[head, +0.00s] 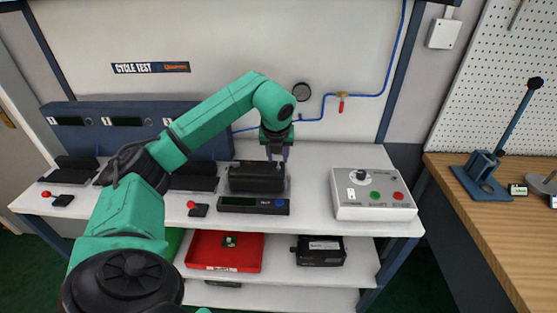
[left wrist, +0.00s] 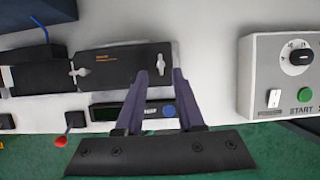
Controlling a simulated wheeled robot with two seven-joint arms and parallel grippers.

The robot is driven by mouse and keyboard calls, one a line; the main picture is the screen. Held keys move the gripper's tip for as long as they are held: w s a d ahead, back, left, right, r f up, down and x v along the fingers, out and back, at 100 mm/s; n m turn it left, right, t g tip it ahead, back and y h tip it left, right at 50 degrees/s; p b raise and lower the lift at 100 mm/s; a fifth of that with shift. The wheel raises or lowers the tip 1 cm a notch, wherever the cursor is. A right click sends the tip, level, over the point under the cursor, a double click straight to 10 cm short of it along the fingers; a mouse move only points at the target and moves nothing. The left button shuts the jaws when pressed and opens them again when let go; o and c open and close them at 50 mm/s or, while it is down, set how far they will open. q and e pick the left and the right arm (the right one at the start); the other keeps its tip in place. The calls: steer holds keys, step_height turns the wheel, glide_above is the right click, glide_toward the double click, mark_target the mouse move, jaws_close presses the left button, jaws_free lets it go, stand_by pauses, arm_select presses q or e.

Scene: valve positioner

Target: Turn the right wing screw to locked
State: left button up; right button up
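The valve positioner (head: 257,177) is a black box on the white bench in the head view. In the left wrist view its dark cover (left wrist: 120,68) carries two pale wing screws, the left one (left wrist: 78,71) and the right wing screw (left wrist: 162,63). My left gripper (head: 277,152) points down over the right part of the box. In the left wrist view its two fingers (left wrist: 160,74) are apart, with the right wing screw showing near and between their tips. I cannot tell whether either finger touches it. My right gripper is not in view.
A slim black device with a display (head: 254,205) lies in front of the positioner. A grey control box (head: 372,212) with a knob and buttons stands to the right, with clear bench between. A red tray (head: 224,266) is on the lower shelf. Blue tubing (head: 366,95) runs along the wall.

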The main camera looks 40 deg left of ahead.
mark_target(278, 165)
arm_select(q)
steer(key=x, duration=0.3)
steer(key=shift+f, duration=0.2)
jaws_close()
